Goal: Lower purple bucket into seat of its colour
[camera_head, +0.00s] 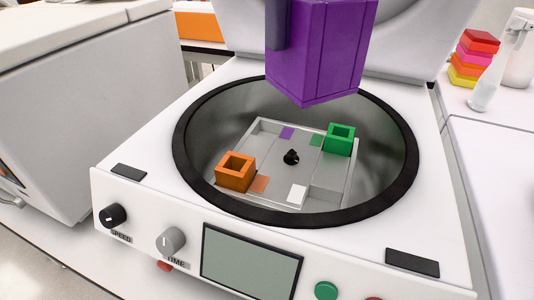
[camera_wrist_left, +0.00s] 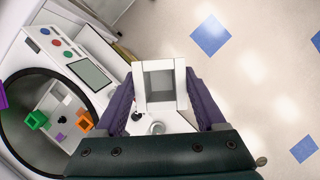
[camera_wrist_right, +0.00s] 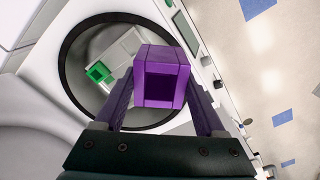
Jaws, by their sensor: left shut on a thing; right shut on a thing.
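The purple bucket (camera_head: 325,50) hangs in the air above the far part of the centrifuge bowl in the head view. My right gripper (camera_wrist_right: 160,76) is shut on it, with a finger on each side, in the right wrist view. The purple-marked seat (camera_head: 287,132) is at the far left of the grey rotor (camera_head: 335,172) and is empty. A green bucket (camera_head: 340,138) sits at the far right of the rotor and an orange bucket (camera_head: 236,172) at the near left. My left gripper (camera_wrist_left: 159,78) is shut on a white bucket (camera_wrist_left: 153,104), away from the bowl.
The bowl's black rim (camera_head: 408,165) surrounds the rotor, with a black knob (camera_head: 291,157) at its centre. The near right seat, with a white mark (camera_head: 298,194), is empty. The raised lid (camera_head: 415,40) stands behind. Coloured racks (camera_head: 472,60) and a bottle stand at right.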

